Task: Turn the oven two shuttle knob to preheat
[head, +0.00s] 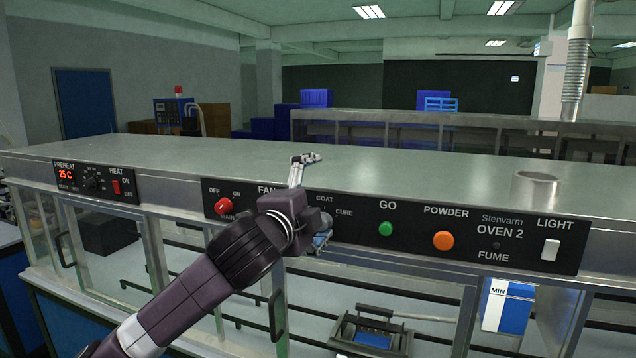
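The oven two front panel (408,229) carries the label "Stenvarm OVEN 2". On it, the labels COAT and CURE sit around the shuttle knob (326,221), a small grey round shape mostly hidden behind my gripper. The left part of its dial, any preheat label and the pointer's setting are hidden. My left gripper (316,199) is in front of the knob. It looks open, with one finger up above the panel's top edge and the other low beside the knob. I cannot tell whether it touches the knob. My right gripper is not in view.
A red knob (222,205) is left of my arm; a green button (385,229), orange button (443,240) and white light switch (550,249) are to the right. A preheat panel (98,180) reads 25 C at far left. The steel oven top (420,180) is mostly clear.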

